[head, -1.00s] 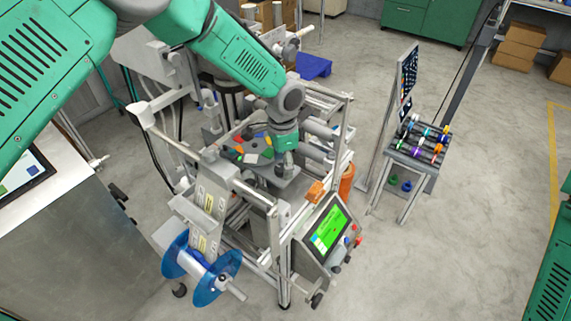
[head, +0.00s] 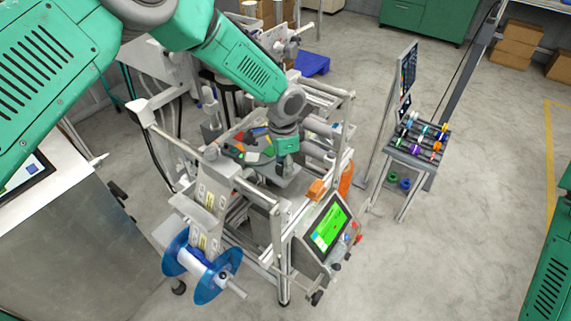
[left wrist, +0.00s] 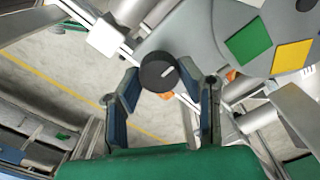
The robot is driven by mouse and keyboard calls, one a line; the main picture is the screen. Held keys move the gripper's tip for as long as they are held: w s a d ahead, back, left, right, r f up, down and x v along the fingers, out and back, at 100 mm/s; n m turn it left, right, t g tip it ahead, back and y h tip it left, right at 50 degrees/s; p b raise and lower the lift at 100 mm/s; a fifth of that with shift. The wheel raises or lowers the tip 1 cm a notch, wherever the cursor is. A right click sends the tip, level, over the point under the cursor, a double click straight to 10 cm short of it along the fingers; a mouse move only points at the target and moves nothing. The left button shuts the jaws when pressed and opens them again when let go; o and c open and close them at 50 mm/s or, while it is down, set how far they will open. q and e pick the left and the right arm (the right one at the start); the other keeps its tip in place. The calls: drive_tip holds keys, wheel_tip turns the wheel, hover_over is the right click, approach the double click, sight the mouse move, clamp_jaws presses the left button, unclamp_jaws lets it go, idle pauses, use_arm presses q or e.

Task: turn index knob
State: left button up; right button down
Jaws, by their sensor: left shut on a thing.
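The index knob (left wrist: 158,72) is a round black knob with a white pointer mark in the left wrist view. It sits between the two fingers of my left gripper (left wrist: 161,78), which is shut on it. The white mark points up to the right. In the head view, my left gripper (head: 285,165) reaches down into the frame of the labelling machine (head: 283,235); the knob cannot be made out there. My right gripper is not in view.
A plate with coloured patches, including a green diamond (left wrist: 249,44) and a yellow one (left wrist: 292,57), is close to the gripper. Metal frame bars surround it. A lit green screen (head: 328,229) and a blue film reel (head: 205,268) are at the machine's front. A small rack (head: 418,150) stands right.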

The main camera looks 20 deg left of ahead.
use_arm(q)
drive_tip(key=shift+a, duration=0.3)
drive_tip(key=shift+w+n, duration=0.1)
drive_tip(key=shift+n, duration=0.3)
drive_tip(key=shift+d+n+b, duration=0.15)
drive_tip(key=shift+n+b, duration=0.15)
drive_tip(key=shift+n, duration=0.3)
drive_tip(key=n, duration=0.3)
drive_tip(key=shift+n+b, duration=0.3)
drive_tip(key=shift+b, duration=0.05)
drive_tip(key=n, duration=0.6)
drive_tip(key=shift+b, duration=0.35)
drive_tip(key=shift+f, duration=0.1)
drive_tip(key=o, duration=1.1)
drive_tip(key=shift+d, duration=0.1)
